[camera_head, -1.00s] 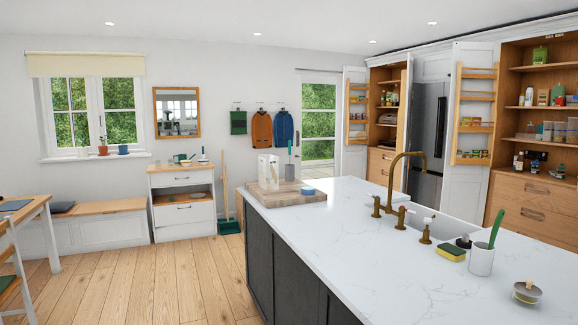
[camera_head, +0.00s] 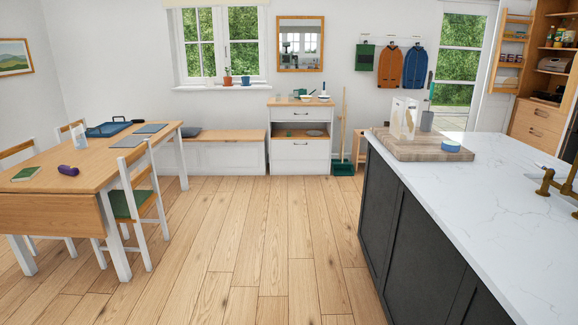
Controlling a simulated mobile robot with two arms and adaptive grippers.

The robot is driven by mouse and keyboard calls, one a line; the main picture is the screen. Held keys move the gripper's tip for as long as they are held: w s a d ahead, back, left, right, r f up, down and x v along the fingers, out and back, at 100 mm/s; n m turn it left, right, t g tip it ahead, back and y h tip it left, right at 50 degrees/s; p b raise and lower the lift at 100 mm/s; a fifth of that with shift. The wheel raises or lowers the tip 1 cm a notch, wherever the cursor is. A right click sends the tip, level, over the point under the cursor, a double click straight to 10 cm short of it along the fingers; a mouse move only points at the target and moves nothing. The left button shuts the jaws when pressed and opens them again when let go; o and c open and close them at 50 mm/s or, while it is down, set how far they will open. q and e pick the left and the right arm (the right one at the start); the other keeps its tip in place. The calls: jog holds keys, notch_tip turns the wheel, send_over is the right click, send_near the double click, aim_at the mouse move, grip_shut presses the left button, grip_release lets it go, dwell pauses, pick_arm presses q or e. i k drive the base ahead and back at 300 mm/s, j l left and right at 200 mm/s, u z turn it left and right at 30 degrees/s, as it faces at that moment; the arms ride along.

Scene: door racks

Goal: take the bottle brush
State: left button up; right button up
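No object is clearly recognisable as the bottle brush in the current view. A tall thin utensil (camera_head: 430,88) with a dark grey-green top stands upright in a grey holder (camera_head: 427,121) on the wooden board (camera_head: 412,146) at the island's far end; I cannot tell what it is. A white block-like holder (camera_head: 403,117) is beside it, and a small blue-and-white round item (camera_head: 450,146) lies near the board's right edge. Neither of my grippers is in view.
The dark kitchen island (camera_head: 415,235) with its white top fills the right. A dining table (camera_head: 100,175) with chairs stands at left. A white cabinet (camera_head: 300,138), bench (camera_head: 215,150) and broom (camera_head: 343,130) line the back wall. The wooden floor between is clear.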

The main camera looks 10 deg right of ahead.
aim_at(432, 84)
jog(key=i, duration=2.15)
